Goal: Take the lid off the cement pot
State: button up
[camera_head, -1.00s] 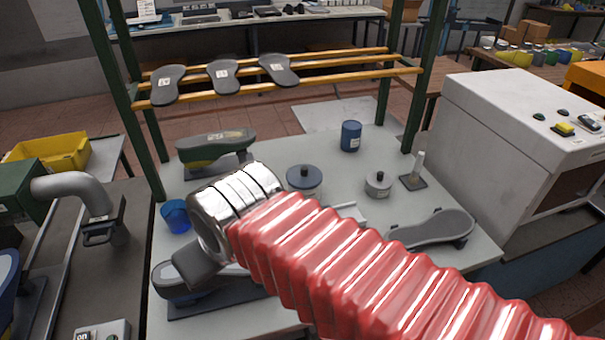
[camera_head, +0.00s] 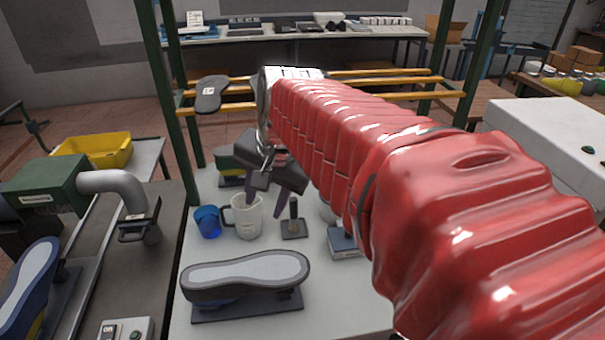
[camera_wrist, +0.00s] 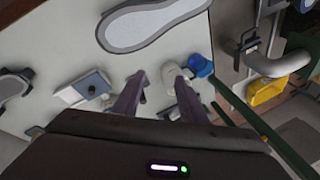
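The cement pot cannot be made out now. In the head view my red-sleeved arm covers the middle and right of the table, where lidded pots stood earlier. A small pale edge (camera_head: 327,212) shows beside the sleeve, too little to identify. My gripper (camera_head: 264,205) is pointed down over the table near a white mug (camera_head: 247,218), with its fingers apart and nothing visible between them. In the wrist view my gripper (camera_wrist: 160,78) shows both fingers spread, one close to the mug (camera_wrist: 172,72) in the picture. Whether it touches cannot be told.
A blue cup (camera_head: 208,222) stands left of the mug. An upright-handled tool (camera_head: 293,226) and a blue-topped box (camera_head: 343,242) are to its right. A shoe on a stand (camera_head: 246,277) lies in front. Green posts (camera_head: 179,95) and yellow rails (camera_head: 215,107) frame the table's back.

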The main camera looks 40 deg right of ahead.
jog(key=w+d+f+m+y, duration=0.1)
jog(key=w+d+m+y, duration=0.1)
jog(key=d+m, duration=1.7)
jog(key=d, duration=1.2)
jog(key=shift+w+f, duration=0.15)
jog(key=shift+f, duration=0.25)
jog(key=shift+x, duration=4.35)
jog(key=shift+x, duration=2.6)
jog(key=shift+c, duration=0.4)
